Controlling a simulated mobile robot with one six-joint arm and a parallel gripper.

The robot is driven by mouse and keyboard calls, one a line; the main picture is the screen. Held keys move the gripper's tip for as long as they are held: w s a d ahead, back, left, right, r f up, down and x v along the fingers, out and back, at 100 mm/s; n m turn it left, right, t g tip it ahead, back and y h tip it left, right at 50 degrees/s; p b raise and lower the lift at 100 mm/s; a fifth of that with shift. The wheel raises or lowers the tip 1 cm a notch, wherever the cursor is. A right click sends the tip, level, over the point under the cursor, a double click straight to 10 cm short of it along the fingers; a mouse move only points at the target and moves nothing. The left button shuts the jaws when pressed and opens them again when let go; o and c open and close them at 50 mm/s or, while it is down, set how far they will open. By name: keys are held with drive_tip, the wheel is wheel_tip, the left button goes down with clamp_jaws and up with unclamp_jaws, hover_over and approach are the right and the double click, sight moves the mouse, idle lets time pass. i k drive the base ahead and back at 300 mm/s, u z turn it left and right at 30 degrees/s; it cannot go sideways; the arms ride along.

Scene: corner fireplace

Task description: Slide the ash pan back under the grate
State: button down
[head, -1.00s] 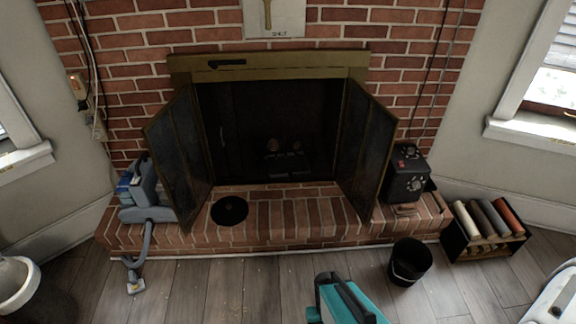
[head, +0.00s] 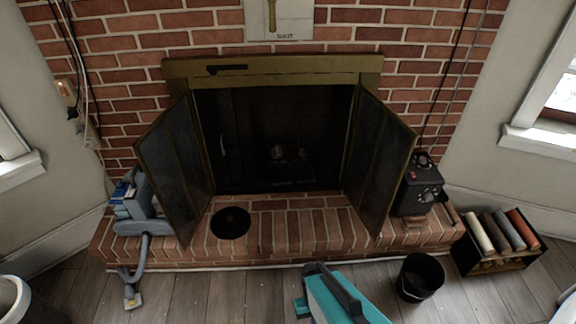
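The firebox (head: 245,125) stands open and is very dark inside. A faint grate-like shape (head: 290,158) with two paler lumps shows towards its right. Low in front of that shape are faint light strips (head: 293,182). They may be the ash pan, but it is too dark to tell, and how far under the grate they lie is unclear. A teal and black part of my arm shows at the bottom centre, in front of the hearth and well short of the firebox. My gripper's fingers are not visible.
Mesh doors stand open left (head: 172,175) and right (head: 380,165) over the brick hearth (head: 290,225). A black disc (head: 230,223) lies on the hearth. A grey-blue machine (head: 140,205), black box (head: 416,192), black bucket (head: 420,277) and roll rack (head: 503,243) flank the opening.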

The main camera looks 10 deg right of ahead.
sight(294, 175)
drive_tip(key=u, duration=0.1)
drive_tip(key=i, duration=1.35)
drive_tip(key=z, duration=0.35)
